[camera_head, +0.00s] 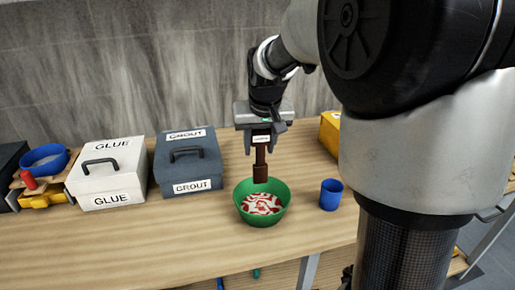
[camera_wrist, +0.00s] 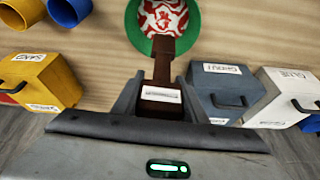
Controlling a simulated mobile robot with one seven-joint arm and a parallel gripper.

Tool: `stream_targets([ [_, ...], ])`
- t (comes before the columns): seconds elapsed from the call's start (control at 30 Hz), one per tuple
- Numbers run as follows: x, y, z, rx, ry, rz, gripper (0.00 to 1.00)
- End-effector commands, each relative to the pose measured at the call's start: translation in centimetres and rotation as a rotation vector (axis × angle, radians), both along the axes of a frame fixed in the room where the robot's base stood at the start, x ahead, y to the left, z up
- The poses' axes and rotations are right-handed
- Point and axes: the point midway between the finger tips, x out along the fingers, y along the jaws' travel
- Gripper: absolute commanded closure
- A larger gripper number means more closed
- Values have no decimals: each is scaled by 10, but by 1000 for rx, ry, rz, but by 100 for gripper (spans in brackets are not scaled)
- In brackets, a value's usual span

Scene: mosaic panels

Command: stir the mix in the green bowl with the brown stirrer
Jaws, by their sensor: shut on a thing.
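The brown stirrer (camera_head: 261,165) is held upright in my gripper (camera_head: 262,140), which is shut on its upper part. Its lower end is above or just at the back rim of the green bowl (camera_head: 244,212); I cannot tell if it touches. The bowl stands on the wooden table and holds a red and white swirled mix (camera_head: 262,204). In the wrist view the brown stirrer (camera_wrist: 163,62) reaches from my gripper (camera_wrist: 160,95) toward the green bowl (camera_wrist: 133,20), and its end overlaps the bowl's near edge. The mix (camera_wrist: 165,14) shows there, cut by the top edge.
A blue cup (camera_head: 331,195) stands right of the bowl. A dark grey grout box (camera_head: 188,163) and a white glue box (camera_head: 107,173) stand to the left. A yellow box (camera_head: 330,130) is behind at right. A blue bowl (camera_head: 45,160) is at far left. Table front is clear.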

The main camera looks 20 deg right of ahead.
Motion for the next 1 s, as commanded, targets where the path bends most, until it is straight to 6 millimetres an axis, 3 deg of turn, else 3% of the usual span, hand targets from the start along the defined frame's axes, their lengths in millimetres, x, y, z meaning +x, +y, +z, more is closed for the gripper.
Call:
stream_targets([
  [0.37,4,-1,-5,0,0,1,84],
  [1.0,30,0,-52,0,0,1,84],
])
